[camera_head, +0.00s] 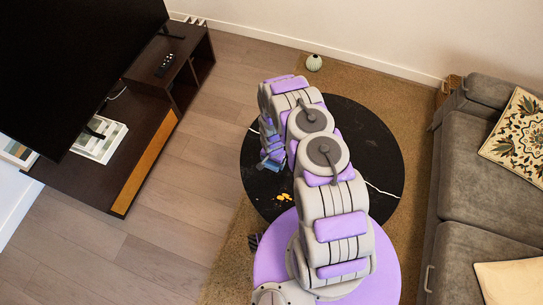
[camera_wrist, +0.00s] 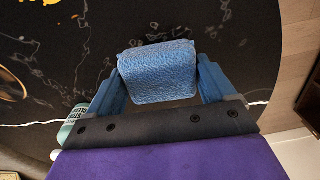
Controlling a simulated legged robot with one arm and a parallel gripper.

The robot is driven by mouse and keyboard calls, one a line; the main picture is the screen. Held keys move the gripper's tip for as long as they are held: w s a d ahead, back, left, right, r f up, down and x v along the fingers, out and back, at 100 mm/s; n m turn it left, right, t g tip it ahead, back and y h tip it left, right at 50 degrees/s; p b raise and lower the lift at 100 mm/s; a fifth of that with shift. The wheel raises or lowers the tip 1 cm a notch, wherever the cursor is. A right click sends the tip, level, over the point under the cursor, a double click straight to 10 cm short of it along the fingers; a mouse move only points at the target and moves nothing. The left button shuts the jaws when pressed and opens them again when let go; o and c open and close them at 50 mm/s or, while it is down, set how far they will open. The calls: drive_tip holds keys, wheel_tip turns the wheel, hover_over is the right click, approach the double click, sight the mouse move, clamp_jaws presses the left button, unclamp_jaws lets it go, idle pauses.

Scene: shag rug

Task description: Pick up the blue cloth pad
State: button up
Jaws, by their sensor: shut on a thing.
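The blue cloth pad (camera_wrist: 158,74) is a textured light-blue block in the wrist view. My gripper (camera_wrist: 160,66) is shut on it, with one blue finger at each side. The dark, round, marble-patterned table top (camera_wrist: 45,85) shows behind the pad. In the head view my gripper (camera_head: 269,160) is over the left part of the round black table (camera_head: 375,150). The pad cannot be told apart from the blue fingers there, and my arm hides much of the table.
A pale green bottle (camera_wrist: 76,120) with a label shows beside the left finger. Yellow bits (camera_head: 284,197) lie on the table. A grey sofa (camera_head: 455,195) stands right, a dark TV bench (camera_head: 125,160) left. Wooden floor (camera_head: 185,190) between bench and table is clear.

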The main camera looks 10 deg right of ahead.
drive_tip(key=shift+s+a, duration=0.2)
drive_tip(key=shift+s, duration=0.7)
drive_tip(key=shift+s+a+r+p, duration=0.15)
drive_tip(key=shift+s+p, duration=0.15)
drive_tip(key=shift+s, duration=0.4)
drive_tip(key=shift+s+d+r+p, duration=0.15)
drive_tip(key=shift+s+p, duration=0.1)
drive_tip(key=shift+s, duration=0.45)
drive_tip(key=shift+s+a+r+p, duration=0.15)
drive_tip(key=shift+s+p, duration=0.2)
drive_tip(key=shift+s, duration=0.95)
drive_tip(key=shift+s+a+p, duration=0.1)
drive_tip(key=shift+s+p, duration=0.2)
drive_tip(key=shift+s, duration=1)
